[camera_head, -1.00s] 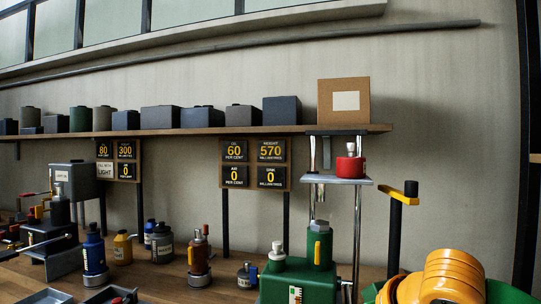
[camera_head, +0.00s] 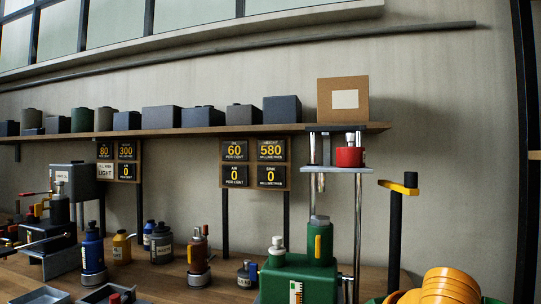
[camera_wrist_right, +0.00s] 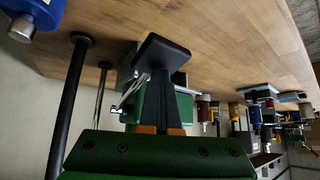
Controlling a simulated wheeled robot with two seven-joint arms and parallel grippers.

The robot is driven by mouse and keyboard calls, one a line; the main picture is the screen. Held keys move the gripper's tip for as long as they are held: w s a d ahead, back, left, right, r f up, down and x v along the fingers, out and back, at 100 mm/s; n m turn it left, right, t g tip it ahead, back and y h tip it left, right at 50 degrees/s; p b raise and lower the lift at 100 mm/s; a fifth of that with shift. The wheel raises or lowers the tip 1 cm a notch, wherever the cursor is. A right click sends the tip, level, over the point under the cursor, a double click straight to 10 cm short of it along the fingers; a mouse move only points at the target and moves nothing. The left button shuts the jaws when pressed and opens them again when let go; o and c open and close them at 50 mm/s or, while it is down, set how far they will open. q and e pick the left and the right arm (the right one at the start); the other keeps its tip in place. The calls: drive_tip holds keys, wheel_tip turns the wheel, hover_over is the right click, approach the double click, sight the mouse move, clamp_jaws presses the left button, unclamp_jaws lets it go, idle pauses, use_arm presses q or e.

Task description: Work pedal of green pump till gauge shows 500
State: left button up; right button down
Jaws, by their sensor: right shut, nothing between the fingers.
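The green pump (camera_head: 300,277), a green box with a cylinder on top, stands on the bench at the lower middle of the head view. Behind it, a grey platform (camera_head: 338,169) between steel rods carries a red pot (camera_head: 349,157). The gauge board (camera_head: 254,162) reads height 580, with 60, 0 and 0 on its other plates. My right gripper (camera_wrist_right: 160,82), dark green with orange pads, is shut and empty in the wrist view. Its tips are at a dark flat plate, which looks like the pedal (camera_wrist_right: 168,50); contact cannot be told. My left gripper is out of view.
A black post with a yellow top (camera_head: 397,215) stands right of the pump. Blue bottle (camera_head: 92,252), yellow can (camera_head: 121,246) and other jacks crowd the bench leftwards. A shelf (camera_head: 215,131) holds grey boxes and a brown box (camera_head: 343,100). A second board (camera_head: 119,161) hangs left.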

drive_tip(key=shift+w+f+b, duration=0.15)
drive_tip(key=shift+f+b, duration=0.25)
drive_tip(key=shift+f, duration=0.35)
drive_tip(key=shift+w+f+b, duration=0.1)
drive_tip(key=shift+f+b, duration=0.3)
drive_tip(key=shift+f, duration=0.35)
drive_tip(key=shift+w+d+f+b, duration=0.1)
drive_tip(key=shift+w+f+b, duration=0.1)
drive_tip(key=shift+f, duration=0.3)
drive_tip(key=shift+w+d+f+b, duration=0.1)
drive_tip(key=shift+w+f+b, duration=0.1)
drive_tip(key=shift+f, duration=0.25)
drive_tip(key=shift+s+r, duration=0.15)
idle(1.2)
drive_tip(key=r+p, duration=0.2)
drive_tip(key=r, duration=0.1)
drive_tip(key=r+p, duration=0.6)
drive_tip(key=shift+s+a+r, duration=0.2)
drive_tip(key=shift+s+r, duration=0.05)
drive_tip(key=shift+s, duration=0.15)
drive_tip(key=shift+f, duration=0.2)
